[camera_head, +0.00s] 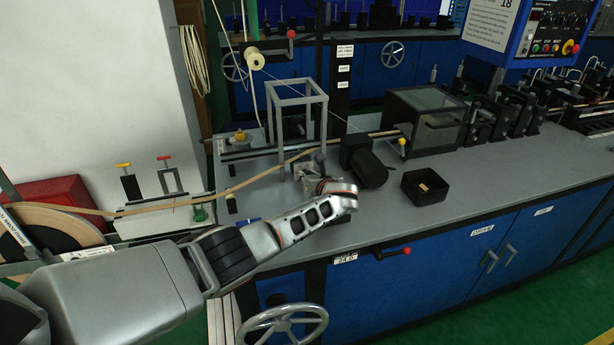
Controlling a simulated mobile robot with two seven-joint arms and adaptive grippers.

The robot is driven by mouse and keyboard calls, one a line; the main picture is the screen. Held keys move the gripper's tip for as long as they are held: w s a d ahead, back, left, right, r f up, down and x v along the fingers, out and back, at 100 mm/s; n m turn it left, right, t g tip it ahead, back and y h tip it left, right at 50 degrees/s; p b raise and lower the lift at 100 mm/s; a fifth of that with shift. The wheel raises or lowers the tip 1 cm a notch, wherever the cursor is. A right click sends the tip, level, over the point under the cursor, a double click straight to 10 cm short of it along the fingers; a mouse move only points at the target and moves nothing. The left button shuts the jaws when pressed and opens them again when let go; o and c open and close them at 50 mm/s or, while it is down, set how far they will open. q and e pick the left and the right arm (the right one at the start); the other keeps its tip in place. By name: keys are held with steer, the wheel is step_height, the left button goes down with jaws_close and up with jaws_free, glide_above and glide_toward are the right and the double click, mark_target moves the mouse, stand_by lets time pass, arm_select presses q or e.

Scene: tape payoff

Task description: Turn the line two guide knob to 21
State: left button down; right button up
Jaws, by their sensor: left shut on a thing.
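My left arm reaches in from the lower left over the grey bench. My left gripper (308,174) points away from me, low over the bench top beside the tan tape (262,176). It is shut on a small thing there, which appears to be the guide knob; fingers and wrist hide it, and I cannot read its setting. A small label (345,258) on the bench front seems to show a number near 24, too small to be sure. My right gripper is not in view.
A grey open frame (297,103) stands behind the gripper. A red-tipped lever (396,253) and a handwheel (283,326) project from the front. The bench right of the box is clear.

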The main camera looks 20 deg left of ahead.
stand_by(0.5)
arm_select(q)
steer(key=c, duration=1.9)
jaws_free()
steer(key=shift+d, duration=0.1)
steer(key=shift+v, duration=5.95)
